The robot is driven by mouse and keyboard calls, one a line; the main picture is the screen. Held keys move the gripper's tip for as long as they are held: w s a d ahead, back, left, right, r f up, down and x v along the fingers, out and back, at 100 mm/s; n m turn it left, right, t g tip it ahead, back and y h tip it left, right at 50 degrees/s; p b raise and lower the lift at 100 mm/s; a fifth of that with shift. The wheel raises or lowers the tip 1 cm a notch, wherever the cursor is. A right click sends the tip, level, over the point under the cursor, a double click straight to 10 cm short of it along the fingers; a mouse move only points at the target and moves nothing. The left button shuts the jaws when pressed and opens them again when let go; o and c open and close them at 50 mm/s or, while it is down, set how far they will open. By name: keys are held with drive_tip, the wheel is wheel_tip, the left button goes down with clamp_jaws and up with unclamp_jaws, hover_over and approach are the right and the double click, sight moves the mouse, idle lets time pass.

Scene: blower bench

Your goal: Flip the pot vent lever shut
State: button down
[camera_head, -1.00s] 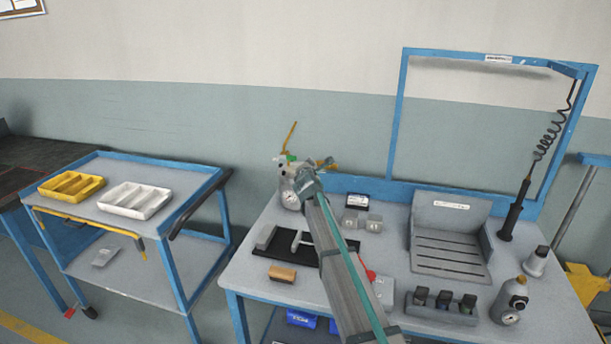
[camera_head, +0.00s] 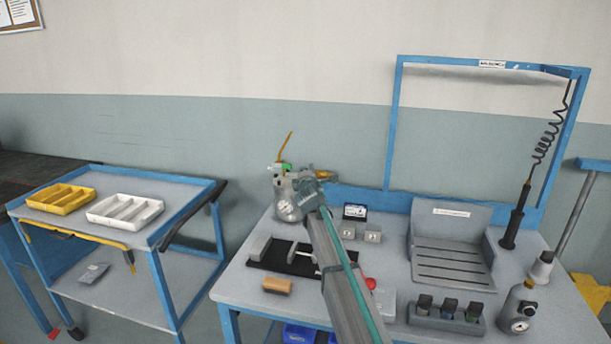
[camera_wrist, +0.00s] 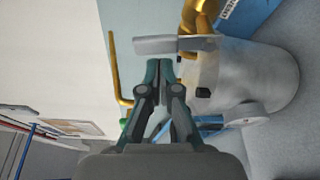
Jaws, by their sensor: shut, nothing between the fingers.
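The grey metal pot (camera_head: 286,206) with a round gauge stands at the back left of the bench. It fills the right of the wrist view (camera_wrist: 255,75). A thin yellow rod (camera_head: 287,147) rises above the pot, and a brass fitting (camera_head: 323,174) sits at its top right. The wrist view shows the yellow rod (camera_wrist: 114,65), the brass fitting (camera_wrist: 197,16) and a flat grey bar (camera_wrist: 170,44). I cannot tell which part is the vent lever. My gripper (camera_wrist: 165,66) is shut and empty, close beside the pot's top; contact is unclear.
A black tray (camera_head: 262,262) and a wooden block (camera_head: 277,286) lie in front of the pot. A grey slotted stand (camera_head: 452,262), a bottle with a gauge (camera_head: 518,308) and a blue frame (camera_head: 394,130) are to the right. A trolley (camera_head: 185,184) stands left.

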drive_tip(key=s+a+b, duration=0.1)
drive_tip(key=s+b, duration=0.1)
drive_tip(key=s, duration=0.7)
drive_tip(key=shift+s+a+b, duration=0.15)
drive_tip(key=shift+a+b, duration=0.1)
drive_tip(key=shift+b, duration=0.1)
